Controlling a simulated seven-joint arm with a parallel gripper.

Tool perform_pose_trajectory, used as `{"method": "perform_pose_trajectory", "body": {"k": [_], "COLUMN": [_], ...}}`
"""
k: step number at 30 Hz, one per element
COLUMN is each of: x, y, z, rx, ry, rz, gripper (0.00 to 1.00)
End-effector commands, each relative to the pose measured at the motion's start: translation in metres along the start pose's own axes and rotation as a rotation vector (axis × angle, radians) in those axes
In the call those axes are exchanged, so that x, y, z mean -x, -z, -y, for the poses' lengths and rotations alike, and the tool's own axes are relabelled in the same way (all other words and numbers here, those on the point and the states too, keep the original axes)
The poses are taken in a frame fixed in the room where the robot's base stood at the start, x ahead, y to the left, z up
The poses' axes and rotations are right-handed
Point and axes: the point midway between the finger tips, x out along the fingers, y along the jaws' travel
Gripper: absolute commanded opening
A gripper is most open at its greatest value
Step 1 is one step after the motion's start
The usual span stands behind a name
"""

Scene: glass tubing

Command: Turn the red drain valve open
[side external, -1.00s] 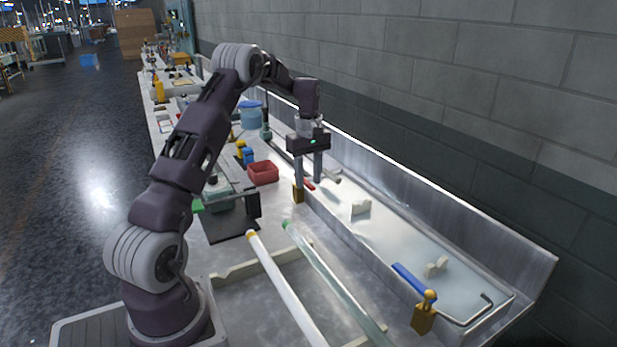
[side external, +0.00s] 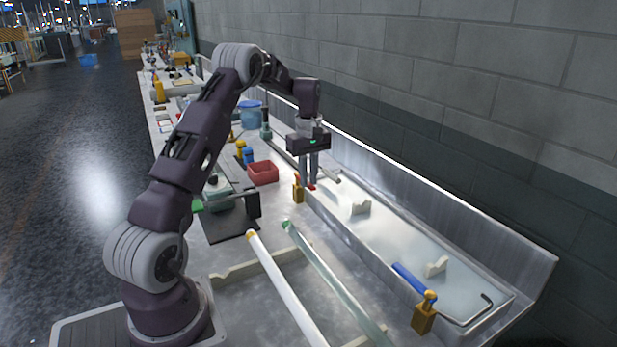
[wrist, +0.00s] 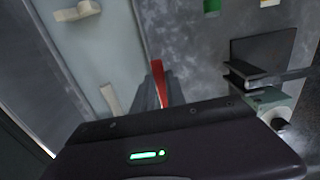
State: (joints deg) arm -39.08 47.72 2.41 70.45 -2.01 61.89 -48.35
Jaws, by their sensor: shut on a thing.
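The red drain valve has a brass body (side external: 298,194) at the near wall of the long sink, toward its far end. Its red lever (side external: 312,187) shows only as a small piece by my fingertips. My gripper (side external: 309,182) points down and is shut on the red lever. In the wrist view the red lever (wrist: 158,80) sticks out from between the fingers, which hide the rest of it. How far the valve is turned cannot be told.
A second brass valve (side external: 424,316) with a blue lever (side external: 410,279) is at the sink's near end. A red bin (side external: 263,173) stands left of my gripper. Two long glass tubes (side external: 287,291) (side external: 336,284) lie on the bench. The sink wall (side external: 350,228) runs close by.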

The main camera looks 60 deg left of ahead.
Motion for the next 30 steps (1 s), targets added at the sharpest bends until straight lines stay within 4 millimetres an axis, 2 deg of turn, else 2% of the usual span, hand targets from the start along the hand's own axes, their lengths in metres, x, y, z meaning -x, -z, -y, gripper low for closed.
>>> {"method": "perform_pose_trajectory", "body": {"k": [23, 30], "x": [0.0009, 0.0006], "y": [0.0001, 0.0003], "z": [-0.0004, -0.0037], "rx": [0.001, 0.051], "ry": [-0.002, -0.001], "rz": [-0.001, -0.001], "gripper": [0.00, 0.00]}}
